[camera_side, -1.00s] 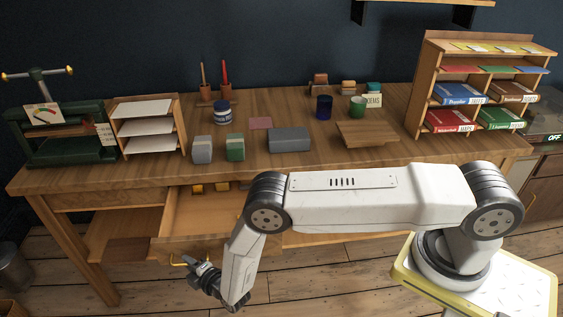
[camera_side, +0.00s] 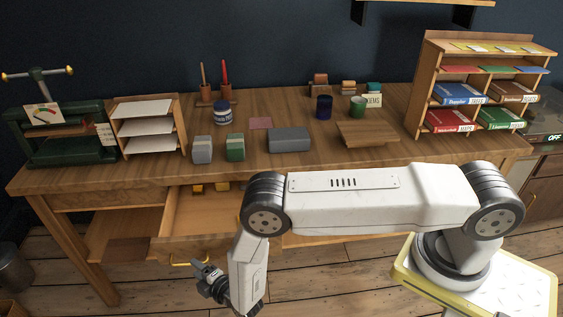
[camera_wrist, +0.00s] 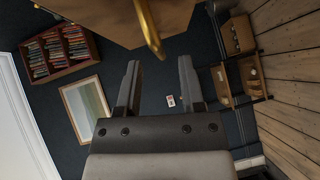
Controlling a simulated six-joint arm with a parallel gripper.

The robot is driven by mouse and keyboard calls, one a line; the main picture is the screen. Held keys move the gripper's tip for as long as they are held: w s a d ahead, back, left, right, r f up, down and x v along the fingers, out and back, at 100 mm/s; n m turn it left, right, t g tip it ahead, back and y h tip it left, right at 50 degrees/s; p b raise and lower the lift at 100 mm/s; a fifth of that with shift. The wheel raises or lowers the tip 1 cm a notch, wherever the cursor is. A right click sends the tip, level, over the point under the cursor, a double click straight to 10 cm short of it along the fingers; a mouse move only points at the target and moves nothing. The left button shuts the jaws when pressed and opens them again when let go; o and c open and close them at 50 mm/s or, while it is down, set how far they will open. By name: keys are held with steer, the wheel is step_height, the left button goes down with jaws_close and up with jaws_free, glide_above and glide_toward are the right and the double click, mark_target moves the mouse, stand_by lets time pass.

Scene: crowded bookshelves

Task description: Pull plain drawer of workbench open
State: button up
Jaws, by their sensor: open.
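The workbench (camera_side: 330,187) has a plain wooden drawer (camera_side: 200,218) pulled out toward the front in the side view. Its interior shows, with a few small yellow blocks at the back. Its brass handle (camera_side: 188,262) is on the drawer front and also shows large at the top of the wrist view (camera_wrist: 149,28). My gripper (camera_side: 203,269) is just right of the handle and slightly below it, apart from it. In the wrist view my gripper (camera_wrist: 159,64) has its two fingers spread with nothing between them. My arm hides the right part of the drawer.
On the bench top stand a green press (camera_side: 62,135), a paper rack (camera_side: 150,128), grey and green blocks, cups and a shelf of boxes (camera_side: 480,95). A bin (camera_side: 14,268) is on the floor at left. The floor before the drawer is open.

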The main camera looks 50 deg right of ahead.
steer(key=shift+s+r, duration=0.2)
steer(key=shift+s, duration=0.75)
steer(key=shift+s+r, duration=0.15)
steer(key=shift+s, duration=0.8)
steer(key=w+d+r+m+g, duration=0.1)
steer(key=r, duration=0.1)
steer(key=w+d+r+m+g, duration=0.1)
steer(key=w+r+m, duration=0.1)
steer(key=r, duration=0.1)
steer(key=w+r+m+g, duration=0.1)
steer(key=r, duration=0.1)
steer(key=shift+w+d+r, duration=0.25)
steer(key=shift+d+r, duration=0.1)
steer(key=shift+d, duration=0.05)
steer(key=s+d+r+m+g, duration=0.2)
steer(key=d+r+m+g, duration=0.3)
steer(key=r, duration=0.3)
steer(key=s+d+r+m+g, duration=0.2)
steer(key=s+d+r, duration=0.3)
steer(key=s, duration=0.4)
steer(key=s+d+r+m+g, duration=0.3)
steer(key=s+d+r+m, duration=0.2)
steer(key=s+d, duration=0.3)
steer(key=shift+s+g, duration=0.3)
steer(key=shift+s, duration=0.8)
